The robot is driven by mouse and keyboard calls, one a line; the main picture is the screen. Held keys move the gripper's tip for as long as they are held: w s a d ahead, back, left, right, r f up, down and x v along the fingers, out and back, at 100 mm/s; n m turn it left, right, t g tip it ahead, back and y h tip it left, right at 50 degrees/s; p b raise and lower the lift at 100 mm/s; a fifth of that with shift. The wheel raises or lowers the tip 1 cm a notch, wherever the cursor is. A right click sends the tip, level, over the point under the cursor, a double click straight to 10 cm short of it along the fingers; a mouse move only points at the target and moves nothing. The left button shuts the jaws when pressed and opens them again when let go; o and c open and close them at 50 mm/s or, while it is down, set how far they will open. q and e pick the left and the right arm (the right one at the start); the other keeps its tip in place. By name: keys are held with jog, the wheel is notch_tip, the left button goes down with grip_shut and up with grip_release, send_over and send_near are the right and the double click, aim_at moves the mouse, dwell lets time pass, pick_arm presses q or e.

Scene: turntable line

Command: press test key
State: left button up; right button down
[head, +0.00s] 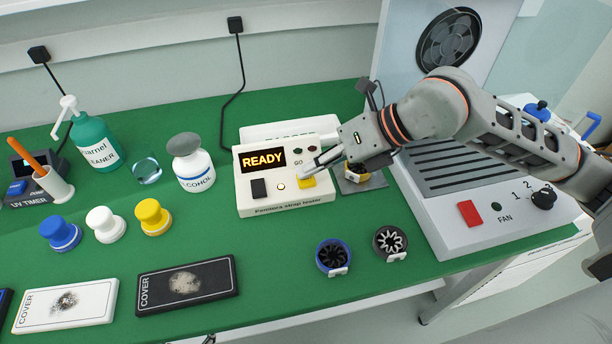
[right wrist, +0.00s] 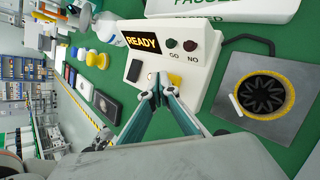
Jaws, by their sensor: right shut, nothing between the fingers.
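The white strap tester (head: 262,205) stands on the green bench, its display (head: 263,159) reading READY. The GO lamp (right wrist: 172,44) and NO lamp (right wrist: 190,45) look dark. My left gripper is not in view.
A grey plate (right wrist: 236,70) with a yellow ring (right wrist: 286,83) around a black star insert is right of the tester. The fan unit (head: 480,232) is farther right. An alcohol bottle (head: 194,170) stands left. Blue (head: 334,257) and black (head: 390,243) rings lie in front.

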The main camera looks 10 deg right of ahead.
aim_at(310, 179)
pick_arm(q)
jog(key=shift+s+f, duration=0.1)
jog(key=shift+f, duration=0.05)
pick_arm(e)
jog(key=shift+f, duration=0.3)
jog(key=shift+r, duration=0.15)
dwell(0.3)
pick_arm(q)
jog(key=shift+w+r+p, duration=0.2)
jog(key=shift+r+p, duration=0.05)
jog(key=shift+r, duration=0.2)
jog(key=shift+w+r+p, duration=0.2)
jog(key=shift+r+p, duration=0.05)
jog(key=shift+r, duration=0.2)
pick_arm(e)
jog(key=shift+r, duration=0.75)
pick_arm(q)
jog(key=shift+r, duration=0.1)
pick_arm(e)
jog(key=shift+r, duration=0.1)
jog(key=shift+r+p, duration=1.55)
jog(key=shift+r, duration=0.95)
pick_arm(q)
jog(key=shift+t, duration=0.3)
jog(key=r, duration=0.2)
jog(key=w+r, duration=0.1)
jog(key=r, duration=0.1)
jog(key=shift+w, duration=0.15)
pick_arm(e)
jog(key=shift+f, duration=0.1)
